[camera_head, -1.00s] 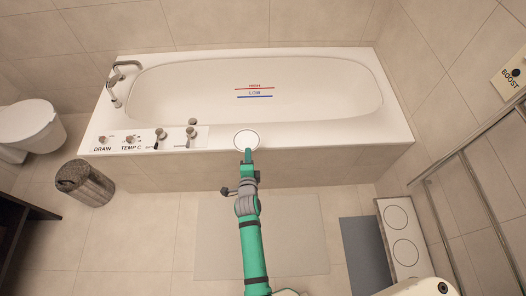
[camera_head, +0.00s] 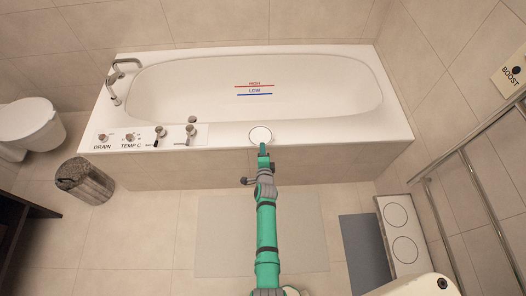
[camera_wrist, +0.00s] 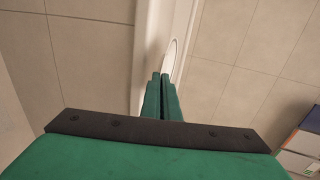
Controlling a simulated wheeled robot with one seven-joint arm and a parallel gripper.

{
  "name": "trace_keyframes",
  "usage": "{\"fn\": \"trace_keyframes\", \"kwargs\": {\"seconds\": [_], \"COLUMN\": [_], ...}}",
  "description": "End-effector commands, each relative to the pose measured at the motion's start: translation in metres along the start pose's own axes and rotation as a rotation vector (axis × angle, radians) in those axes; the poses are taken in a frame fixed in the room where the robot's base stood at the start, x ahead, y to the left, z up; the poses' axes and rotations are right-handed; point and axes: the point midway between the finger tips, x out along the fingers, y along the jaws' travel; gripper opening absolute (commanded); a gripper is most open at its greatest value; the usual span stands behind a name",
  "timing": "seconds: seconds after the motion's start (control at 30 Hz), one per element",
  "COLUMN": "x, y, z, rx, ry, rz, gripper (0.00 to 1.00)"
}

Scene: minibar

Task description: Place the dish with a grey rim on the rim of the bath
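The round white dish with a grey rim (camera_head: 260,134) appears over the front rim of the bath (camera_head: 330,134), right of the bath controls. My gripper (camera_head: 263,150) is shut on the near edge of the dish. In the wrist view my fingers (camera_wrist: 161,92) are close together, and the dish (camera_wrist: 171,56) shows beyond them, seen steeply from the side. The white bath edge (camera_wrist: 147,60) lies beside it on the left. I cannot tell whether the dish touches the rim.
Drain and temperature knobs (camera_head: 131,138) and two taps (camera_head: 190,133) occupy the front rim on the left. The rim to the right of the dish is clear. A bin (camera_head: 85,180) stands at the left. A white unit with round marks (camera_head: 402,232) stands at the right.

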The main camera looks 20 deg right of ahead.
Motion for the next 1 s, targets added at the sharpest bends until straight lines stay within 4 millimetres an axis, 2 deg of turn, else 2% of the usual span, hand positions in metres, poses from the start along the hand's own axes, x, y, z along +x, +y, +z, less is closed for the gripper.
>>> {"fn": "trace_keyframes", "kwargs": {"seconds": [0.3,0.77,0.8,0.87,1.0], "x": [0.006,0.007,0.007,0.007,0.007], "y": [0.017,0.021,0.021,0.021,0.021], "z": [-0.003,-0.003,-0.002,-0.002,-0.002], "rx": [-0.001,0.001,-0.001,-0.001,-0.001], "ry": [0.006,0.006,0.005,0.004,0.005], "rz": [0.000,0.000,0.000,0.000,0.000], "gripper": [0.00,0.00,0.04,0.18,0.20]}}
